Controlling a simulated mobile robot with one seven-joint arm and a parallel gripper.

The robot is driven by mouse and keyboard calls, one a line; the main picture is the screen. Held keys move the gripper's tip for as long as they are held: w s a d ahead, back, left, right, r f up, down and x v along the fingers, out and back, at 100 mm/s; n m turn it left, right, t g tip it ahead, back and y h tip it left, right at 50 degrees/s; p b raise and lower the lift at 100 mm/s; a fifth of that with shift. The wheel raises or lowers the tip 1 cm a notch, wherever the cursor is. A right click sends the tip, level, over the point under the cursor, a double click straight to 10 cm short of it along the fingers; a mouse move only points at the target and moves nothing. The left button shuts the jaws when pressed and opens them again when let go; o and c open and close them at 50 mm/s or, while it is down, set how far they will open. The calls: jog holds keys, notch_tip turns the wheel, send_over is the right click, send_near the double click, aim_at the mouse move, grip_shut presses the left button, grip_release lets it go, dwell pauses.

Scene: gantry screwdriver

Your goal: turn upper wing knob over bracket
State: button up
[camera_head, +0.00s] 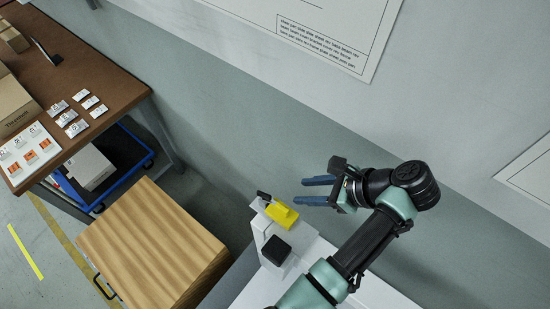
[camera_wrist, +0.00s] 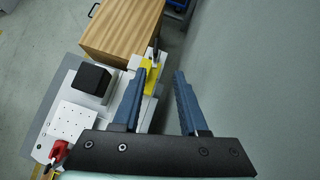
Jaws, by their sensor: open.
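A yellow bracket (camera_head: 283,214) sits at the far edge of a white fixture (camera_head: 263,232), with a dark knob-like part (camera_head: 264,196) at its left end. I cannot make out wings on that part. In the wrist view the yellow bracket (camera_wrist: 150,76) shows beyond and between my fingertips, partly hidden by the left finger, and the dark part (camera_wrist: 155,47) stands at its far end. My gripper (camera_head: 302,191) is open and empty, its blue fingers pointing left, to the right of the bracket and apart from it. The fingers also show in the wrist view (camera_wrist: 160,74).
A black block (camera_head: 276,250) sits on the fixture near the bracket. The wrist view also shows a white perforated plate (camera_wrist: 80,121) and a red part (camera_wrist: 58,151). A wooden cabinet (camera_head: 150,245) stands left of the fixture. A grey wall (camera_head: 240,130) rises behind.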

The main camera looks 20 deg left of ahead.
aim_at(264, 194)
jog(key=x, duration=1.3)
jog(key=shift+s+a+r+p, duration=0.25)
jog(key=shift+s+p, duration=0.1)
jog(key=shift+s, duration=0.05)
grip_shut()
